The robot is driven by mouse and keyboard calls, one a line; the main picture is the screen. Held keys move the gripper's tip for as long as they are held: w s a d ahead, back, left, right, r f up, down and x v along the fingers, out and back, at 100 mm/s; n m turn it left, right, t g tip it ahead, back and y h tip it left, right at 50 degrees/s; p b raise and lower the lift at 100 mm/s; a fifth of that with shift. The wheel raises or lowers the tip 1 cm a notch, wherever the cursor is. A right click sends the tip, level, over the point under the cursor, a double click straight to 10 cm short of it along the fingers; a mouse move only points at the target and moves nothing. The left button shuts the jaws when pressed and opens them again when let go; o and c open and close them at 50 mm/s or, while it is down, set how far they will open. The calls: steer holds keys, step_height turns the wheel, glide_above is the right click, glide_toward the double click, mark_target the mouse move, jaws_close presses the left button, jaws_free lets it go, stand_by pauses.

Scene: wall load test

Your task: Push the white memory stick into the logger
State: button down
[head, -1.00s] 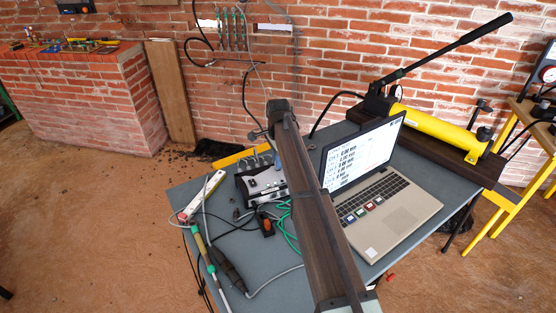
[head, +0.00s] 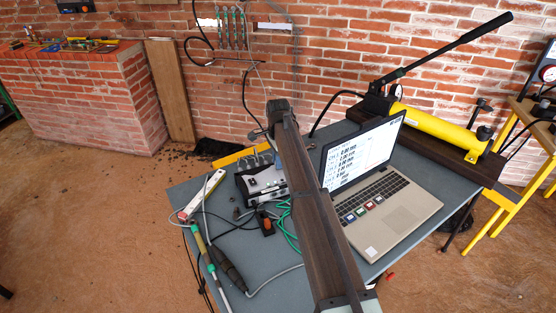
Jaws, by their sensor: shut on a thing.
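The logger (head: 262,182) is a grey and black box with a pale front, standing on the blue-grey table left of my arm. Cables run from its top and front, and my arm covers its right side. My arm crosses the middle of the head view from the bottom edge up to a dark joint near the wall. My gripper is not visible; I cannot see its fingers or anything in them. I cannot make out the white memory stick.
An open laptop (head: 396,212) stands right of my arm, with several small coloured pieces on its near left edge. A white power strip (head: 203,195), green cables (head: 288,228) and a dark-handled tool (head: 230,270) crowd the left side of the table. A yellow hand pump (head: 432,130) is behind.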

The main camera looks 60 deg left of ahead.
steer(key=shift+f, duration=0.3)
stand_by(0.5)
steer(key=c, duration=1)
jaws_free()
steer(key=c, duration=0.3)
steer(key=shift+r, duration=0.1)
steer(key=shift+c, duration=0.2)
steer(key=shift+r, duration=3.4)
